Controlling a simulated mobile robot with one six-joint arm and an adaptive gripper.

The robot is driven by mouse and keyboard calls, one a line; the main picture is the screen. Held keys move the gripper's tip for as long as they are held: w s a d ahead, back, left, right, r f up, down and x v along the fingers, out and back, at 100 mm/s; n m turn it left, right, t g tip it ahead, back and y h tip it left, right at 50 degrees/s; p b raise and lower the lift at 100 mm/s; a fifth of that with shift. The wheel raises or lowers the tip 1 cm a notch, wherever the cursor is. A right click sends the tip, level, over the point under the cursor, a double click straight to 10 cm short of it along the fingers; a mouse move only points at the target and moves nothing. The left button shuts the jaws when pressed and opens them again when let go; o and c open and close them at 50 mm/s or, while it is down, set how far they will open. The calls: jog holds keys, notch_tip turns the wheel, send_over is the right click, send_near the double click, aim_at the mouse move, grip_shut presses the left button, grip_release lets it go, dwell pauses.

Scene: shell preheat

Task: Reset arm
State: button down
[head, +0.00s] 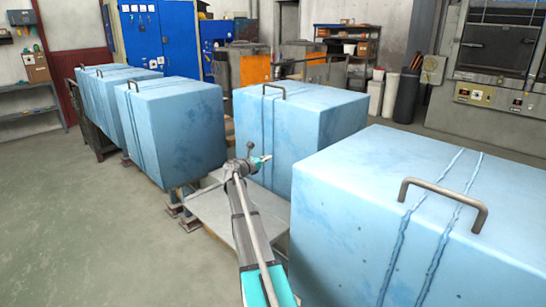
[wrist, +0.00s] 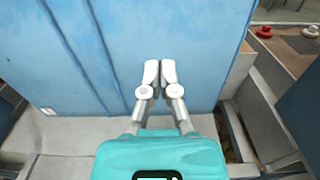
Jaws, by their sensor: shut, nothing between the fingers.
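My gripper (wrist: 160,72) is shut and empty, its white fingertips together in the wrist view. Behind the fingertips is the face of a blue block (wrist: 95,50) with vertical grooves. In the head view my gripper (head: 262,158) is small, at the end of my arm, in front of the middle blue block (head: 300,115). I cannot tell whether the fingertips touch the block. My arm reaches forward from the bottom of the head view, over a grey platform (head: 205,215) between the blocks.
A large blue block (head: 350,210) with a metal handle (head: 442,205) stands close at the right. More blue blocks (head: 175,130) stand in a row at the left. Blue cabinets (head: 150,40) and an oven-like machine (head: 490,90) stand behind. Open floor (head: 80,230) lies at the left.

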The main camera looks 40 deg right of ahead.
jog(key=shift+a, duration=0.5)
dwell(0.3)
jog(key=s+a+f+m+y, duration=0.3)
jog(key=s+a+f+m, duration=0.15)
jog(key=a, duration=0.55)
jog(key=s+a+f+m+y, duration=0.3)
jog(key=a+f, duration=0.2)
jog(key=a, duration=0.6)
jog(key=s+a+f+m+y, duration=0.4)
jog(key=a, duration=0.6)
jog(key=s+a+f+m+y, duration=0.25)
jog(key=s+a, duration=0.25)
jog(key=a, duration=0.4)
jog(key=s+a+f+m+y, duration=0.1)
jog(key=s+a+m+y, duration=0.15)
jog(key=s+a, duration=0.4)
jog(key=s+a+f+m+y, duration=0.2)
jog(key=s+a+y, duration=0.15)
jog(key=a, duration=0.65)
notch_tip(320, 180, up, 15)
jog(key=p, duration=1.5)
jog(key=shift+r+g, duration=0.15)
jog(key=shift+g, duration=0.15)
